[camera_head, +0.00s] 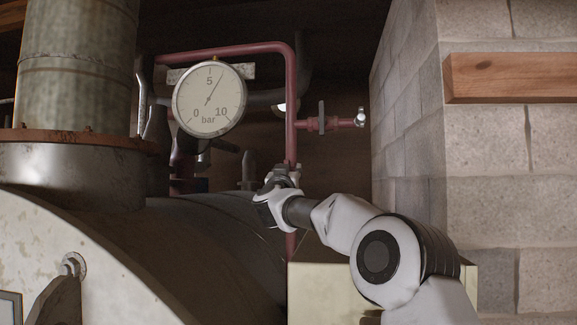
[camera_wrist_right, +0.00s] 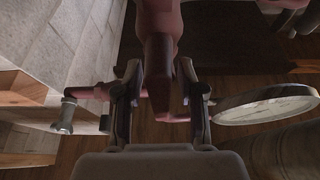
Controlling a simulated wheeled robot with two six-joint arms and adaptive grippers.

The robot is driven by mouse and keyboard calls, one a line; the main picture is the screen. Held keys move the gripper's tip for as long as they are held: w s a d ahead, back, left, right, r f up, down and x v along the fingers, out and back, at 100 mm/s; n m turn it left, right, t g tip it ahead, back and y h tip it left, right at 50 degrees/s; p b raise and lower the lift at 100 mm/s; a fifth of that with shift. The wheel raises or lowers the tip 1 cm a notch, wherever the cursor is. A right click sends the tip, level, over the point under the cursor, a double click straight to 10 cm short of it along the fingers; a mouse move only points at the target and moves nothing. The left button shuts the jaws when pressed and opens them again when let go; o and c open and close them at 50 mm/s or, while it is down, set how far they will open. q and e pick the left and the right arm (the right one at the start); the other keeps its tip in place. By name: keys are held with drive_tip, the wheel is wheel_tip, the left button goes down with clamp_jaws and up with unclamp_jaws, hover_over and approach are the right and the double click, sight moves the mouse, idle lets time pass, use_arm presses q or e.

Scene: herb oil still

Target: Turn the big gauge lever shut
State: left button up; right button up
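The big round gauge (camera_head: 208,100) hangs at the upper left of the head view, its needle pointing up and slightly right near 5. A dark bar (camera_head: 224,145) sticks out to the right just below it and may be its lever; I cannot tell for sure. The gauge also shows edge-on at the right of the wrist view (camera_wrist_right: 268,106). My right gripper (camera_head: 282,170) is below and right of the gauge, at the upright red pipe (camera_head: 291,110). In the wrist view its fingers (camera_wrist_right: 160,88) are apart, with a dark reddish part (camera_wrist_right: 160,65) between them. My left gripper is out of view.
A side branch with a dark upright handle (camera_head: 322,117) and a small metal tap (camera_head: 360,118) leaves the red pipe to the right. A block wall (camera_head: 410,120) with a wooden beam (camera_head: 510,78) bounds the right. The still's rounded body (camera_head: 210,235) lies below left.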

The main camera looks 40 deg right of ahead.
drive_tip(key=shift+s+a+r, duration=0.2)
drive_tip(key=shift+a, duration=0.05)
drive_tip(key=shift+s+a+r, duration=0.5)
drive_tip(key=shift+s+a, duration=0.1)
drive_tip(key=shift+a, duration=0.25)
clamp_jaws()
drive_tip(key=shift+d, duration=0.1)
drive_tip(key=shift+s+m+h, duration=0.1)
drive_tip(key=shift+m+h, duration=0.2)
drive_tip(key=shift+m, duration=0.2)
drive_tip(key=shift+s+d+f+m+g, duration=0.4)
drive_tip(key=shift+m+g, duration=1.1)
drive_tip(key=shift+m, duration=2.15)
drive_tip(key=shift+s+d+f+m+g, duration=0.35)
drive_tip(key=shift+m+g, duration=1.15)
drive_tip(key=shift+m, duration=2.1)
drive_tip(key=shift+s+d+f+m+g, duration=0.15)
drive_tip(key=shift+s+f+m+g, duration=0.3)
drive_tip(key=shift+m+g, duration=2.15)
drive_tip(key=shift+w+f+m+t+y, duration=0.15)
drive_tip(key=shift+m+t+y, duration=0.35)
drive_tip(key=shift+m+t, duration=0.7)
